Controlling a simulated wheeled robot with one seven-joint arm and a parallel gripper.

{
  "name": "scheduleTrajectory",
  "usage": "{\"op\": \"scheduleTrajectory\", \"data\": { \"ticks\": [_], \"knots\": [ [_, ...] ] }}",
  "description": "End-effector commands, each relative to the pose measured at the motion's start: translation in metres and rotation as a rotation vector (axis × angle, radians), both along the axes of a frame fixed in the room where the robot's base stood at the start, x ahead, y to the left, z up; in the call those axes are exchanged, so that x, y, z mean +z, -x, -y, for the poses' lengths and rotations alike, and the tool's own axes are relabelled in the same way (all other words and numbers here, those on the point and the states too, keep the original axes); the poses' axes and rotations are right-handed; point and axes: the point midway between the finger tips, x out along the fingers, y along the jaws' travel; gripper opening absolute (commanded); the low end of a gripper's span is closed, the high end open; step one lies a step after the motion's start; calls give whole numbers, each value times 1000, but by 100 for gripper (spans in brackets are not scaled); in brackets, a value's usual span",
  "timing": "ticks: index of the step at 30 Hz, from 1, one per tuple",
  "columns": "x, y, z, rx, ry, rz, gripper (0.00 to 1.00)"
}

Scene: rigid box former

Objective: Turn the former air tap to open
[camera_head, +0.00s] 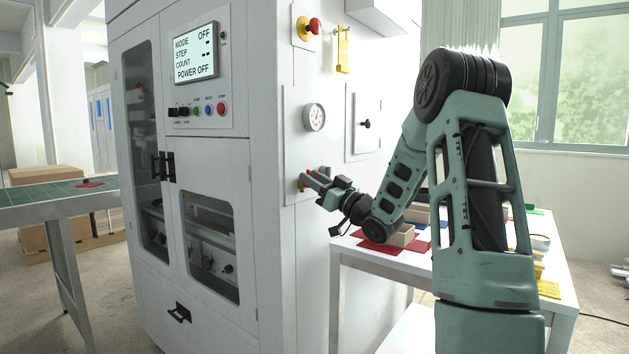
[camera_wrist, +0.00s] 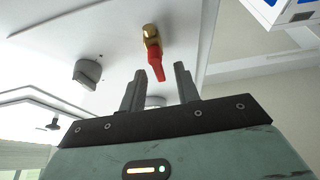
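The former air tap has a brass body and a red lever handle (camera_wrist: 157,65). It sticks out of the machine's white side panel and shows clearly in the wrist view. In the head view only a small bit of red tap (camera_head: 302,184) shows beside my gripper (camera_head: 308,178), which covers the rest. In the wrist view my gripper (camera_wrist: 160,70) is open, its two dark fingers spread, with the red handle's tip seen in the gap between the fingertips. I see no contact between finger and handle.
A pressure gauge (camera_head: 314,117) sits above the tap on the same panel. Above that are a red emergency button (camera_head: 314,26) and a yellow bracket (camera_head: 343,49). A white table (camera_head: 345,248) with several parts stands close below my arm. The display (camera_head: 195,53) reads POWER OFF.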

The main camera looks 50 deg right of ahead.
Motion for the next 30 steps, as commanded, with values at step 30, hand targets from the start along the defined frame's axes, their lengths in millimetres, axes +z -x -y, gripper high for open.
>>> {"op": "scheduleTrajectory", "data": {
  "ticks": [30],
  "knots": [
    [-60, 142, 13, -3, -2, -1, 32]
  ]
}}
